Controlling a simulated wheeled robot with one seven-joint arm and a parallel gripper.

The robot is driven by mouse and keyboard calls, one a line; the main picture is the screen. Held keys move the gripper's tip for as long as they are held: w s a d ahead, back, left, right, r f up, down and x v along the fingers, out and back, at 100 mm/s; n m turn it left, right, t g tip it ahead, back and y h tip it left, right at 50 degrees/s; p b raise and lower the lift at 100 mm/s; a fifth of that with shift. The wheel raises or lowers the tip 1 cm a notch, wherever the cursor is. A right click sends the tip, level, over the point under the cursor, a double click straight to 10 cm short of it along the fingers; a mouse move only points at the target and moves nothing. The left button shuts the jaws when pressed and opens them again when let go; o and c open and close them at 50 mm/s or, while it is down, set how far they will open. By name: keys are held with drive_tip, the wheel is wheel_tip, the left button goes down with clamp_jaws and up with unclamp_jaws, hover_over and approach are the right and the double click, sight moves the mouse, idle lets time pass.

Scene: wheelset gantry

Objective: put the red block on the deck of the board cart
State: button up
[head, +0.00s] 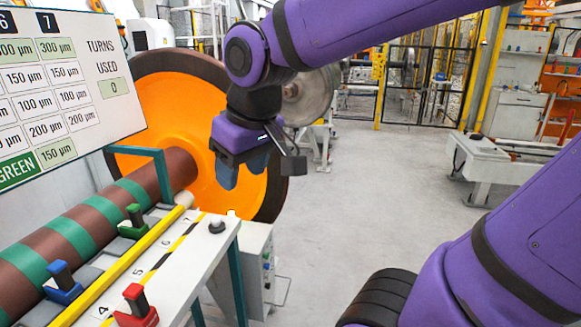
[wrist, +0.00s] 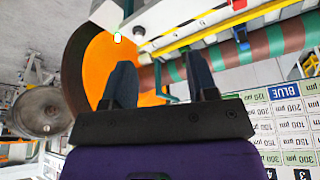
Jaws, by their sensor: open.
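My gripper (head: 242,172) is open and empty, raised in front of the orange wheel and well above and beyond the red block. Its two dark fingers also show apart in the wrist view (wrist: 160,82). A large printed board (head: 70,90) fills the upper left. I cannot make out a cart deck below it.
A green block (head: 132,222) and a blue block (head: 63,285) stand behind the yellow rail (head: 120,268). The brown and green striped axle (head: 80,235) runs beside them to the orange wheel (head: 195,120).

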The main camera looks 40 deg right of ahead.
drive_tip(key=s+d+m+t, duration=0.1)
drive_tip(key=s+d, duration=0.3)
drive_tip(key=s, duration=0.2)
drive_tip(key=shift+s+d+r+m+t, duration=0.15)
drive_tip(key=shift+s+r+m+t, duration=0.15)
drive_tip(key=shift+s+r+m, duration=0.15)
drive_tip(key=shift+w, duration=0.1)
drive_tip(key=shift+c, duration=0.5)
